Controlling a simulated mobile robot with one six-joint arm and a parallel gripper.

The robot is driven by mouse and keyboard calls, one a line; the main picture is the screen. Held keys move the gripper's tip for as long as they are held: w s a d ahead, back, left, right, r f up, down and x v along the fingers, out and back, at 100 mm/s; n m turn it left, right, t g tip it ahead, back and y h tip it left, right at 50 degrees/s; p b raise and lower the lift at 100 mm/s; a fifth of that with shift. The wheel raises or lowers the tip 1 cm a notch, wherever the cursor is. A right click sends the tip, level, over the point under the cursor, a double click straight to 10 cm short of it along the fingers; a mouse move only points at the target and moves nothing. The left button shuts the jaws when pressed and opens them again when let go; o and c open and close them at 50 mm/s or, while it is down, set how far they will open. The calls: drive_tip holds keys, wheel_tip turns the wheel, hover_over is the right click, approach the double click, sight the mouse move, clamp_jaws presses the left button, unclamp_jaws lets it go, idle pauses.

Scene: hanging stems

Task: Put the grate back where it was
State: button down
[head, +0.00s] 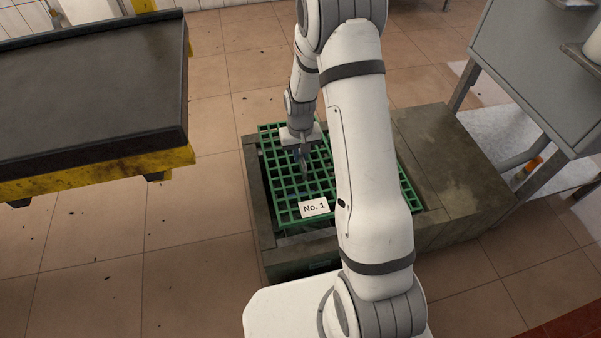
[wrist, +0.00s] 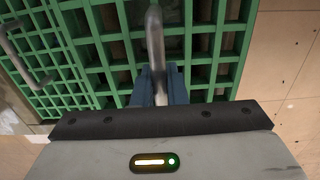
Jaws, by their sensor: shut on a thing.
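A green grate (head: 288,185) with a white "No. 1" label lies over the opening of a concrete pit (head: 262,228), slightly askew to its rim. Its far left corner overlaps the rim, and a dark gap shows along the left and near sides. I cannot tell whether it rests or hangs just above. My gripper (head: 303,168) points down at it. In the wrist view the blue fingers (wrist: 160,88) are shut on a metal handle (wrist: 155,35) above the green bars.
A concrete slab (head: 450,165) continues right of the pit. A dark tray-topped table (head: 90,85) with a yellow frame stands at left. A grey metal cabinet (head: 545,60) on legs stands at right. The tiled floor (head: 180,240) left of the pit is clear. Another handle (wrist: 15,45) shows in the wrist view.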

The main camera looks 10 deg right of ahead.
sight(300, 172)
wheel_tip(300, 172, down, 9)
drive_tip(key=b, duration=0.3)
drive_tip(key=shift+w+f+b, duration=0.1)
drive_tip(key=shift+b, duration=0.25)
drive_tip(key=shift+f+b, duration=0.4)
drive_tip(key=shift+f, duration=0.2)
drive_tip(key=c, duration=1.5)
unclamp_jaws()
drive_tip(key=shift+o, duration=0.2)
drive_tip(key=shift+r, duration=0.1)
wheel_tip(300, 172, up, 13)
drive_tip(key=p, duration=0.6)
drive_tip(key=shift+r, duration=0.15)
drive_tip(key=s+r, duration=0.8)
drive_tip(key=r, duration=0.6)
drive_tip(key=s+r, duration=0.4)
drive_tip(key=s, duration=0.3)
drive_tip(key=s+r+t, duration=0.1)
drive_tip(key=s+r, duration=0.3)
drive_tip(key=s, duration=0.4)
drive_tip(key=shift+s, duration=0.25)
